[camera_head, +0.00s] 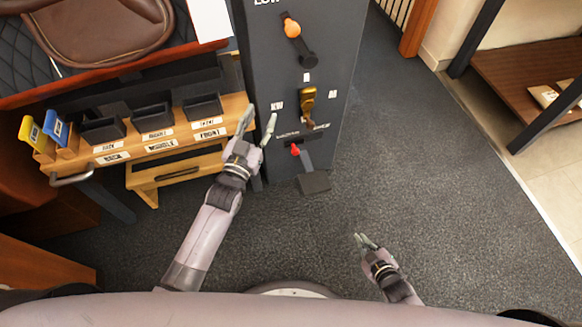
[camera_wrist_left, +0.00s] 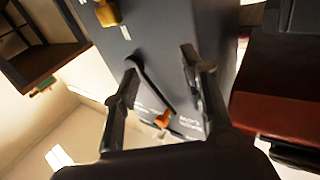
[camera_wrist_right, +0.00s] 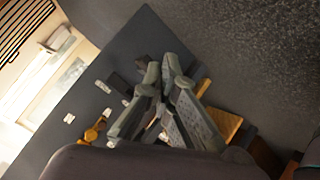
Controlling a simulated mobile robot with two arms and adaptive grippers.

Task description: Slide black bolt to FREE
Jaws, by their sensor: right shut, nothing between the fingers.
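A dark grey control column (camera_head: 262,75) stands ahead, carrying several controls. A dark horizontal bar (camera_head: 290,136) sits low on its face, just above a red-knobbed lever (camera_head: 295,150); it may be the black bolt, but I cannot tell. The word FREE is not legible. My left gripper (camera_head: 259,121) is open and empty at the column's left edge, left of the bar. In the left wrist view, its fingers (camera_wrist_left: 160,68) stand apart before a black lever with an orange knob (camera_wrist_left: 163,118). My right gripper (camera_head: 363,240) is shut and empty over the floor, right of the column.
A wooden rack (camera_head: 160,140) with black bins, blue and yellow tags stands left. A brown saddle (camera_head: 95,30) lies behind it. The carpet (camera_head: 420,150) to the right is clear.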

